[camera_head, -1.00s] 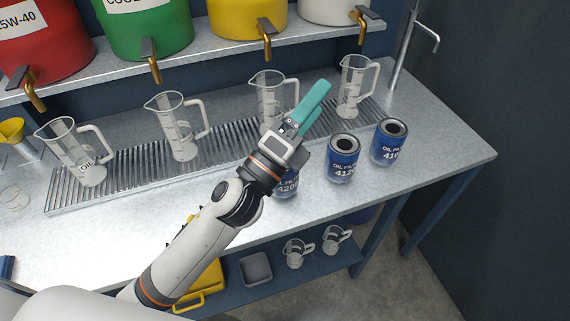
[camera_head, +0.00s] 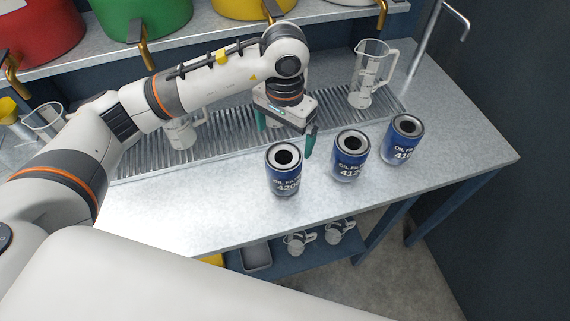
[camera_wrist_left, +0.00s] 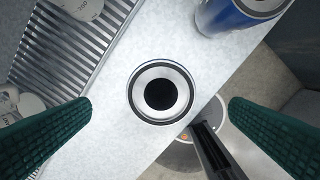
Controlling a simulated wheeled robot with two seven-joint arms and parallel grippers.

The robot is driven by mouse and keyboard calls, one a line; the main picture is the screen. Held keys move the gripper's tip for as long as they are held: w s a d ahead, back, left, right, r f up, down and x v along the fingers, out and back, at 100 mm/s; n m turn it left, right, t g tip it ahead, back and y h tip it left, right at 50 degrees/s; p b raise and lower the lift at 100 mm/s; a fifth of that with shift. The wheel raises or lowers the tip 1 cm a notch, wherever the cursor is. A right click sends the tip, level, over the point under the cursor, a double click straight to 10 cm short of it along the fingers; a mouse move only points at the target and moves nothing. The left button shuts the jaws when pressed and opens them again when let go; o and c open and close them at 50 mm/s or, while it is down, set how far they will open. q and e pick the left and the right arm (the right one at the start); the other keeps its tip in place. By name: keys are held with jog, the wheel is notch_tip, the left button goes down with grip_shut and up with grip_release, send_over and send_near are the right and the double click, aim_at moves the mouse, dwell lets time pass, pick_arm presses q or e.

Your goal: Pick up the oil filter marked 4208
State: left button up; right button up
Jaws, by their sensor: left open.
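The oil filter marked 4208 (camera_head: 284,172), a blue can with a grey top and dark centre hole, stands upright on the bench, leftmost of three; its last digit is hard to read. My left gripper (camera_head: 288,136) points down just behind and above it in the head view, with green fingers apart. In the left wrist view, one filter's round top (camera_wrist_left: 160,93) lies between and below the open fingers (camera_wrist_left: 160,106), with nothing held. It appears to be the 4208 one, but its label is hidden there. My right gripper is not in view.
The filter marked 412-something (camera_head: 350,156) stands close to the right, and another (camera_head: 402,140) stands beyond it. A clear measuring jug (camera_head: 370,76) stands on the ribbed drain tray (camera_head: 225,128) behind. The bench front at left is clear.

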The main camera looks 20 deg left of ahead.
aim_at(284, 155)
pick_arm(q)
notch_tip(284, 155, down, 5)
jog(key=shift+s+p, duration=0.1)
jog(key=shift+p, duration=0.65)
notch_tip(284, 155, down, 5)
jog(key=p, duration=0.2)
jog(key=shift+s+r+p, duration=0.15)
jog(key=shift+p, duration=0.25)
jog(key=shift+f, duration=0.4)
jog(key=shift+c, duration=0.3)
jog(key=c, duration=1.2)
jog(key=shift+c, duration=0.3)
jog(key=shift+r, duration=0.1)
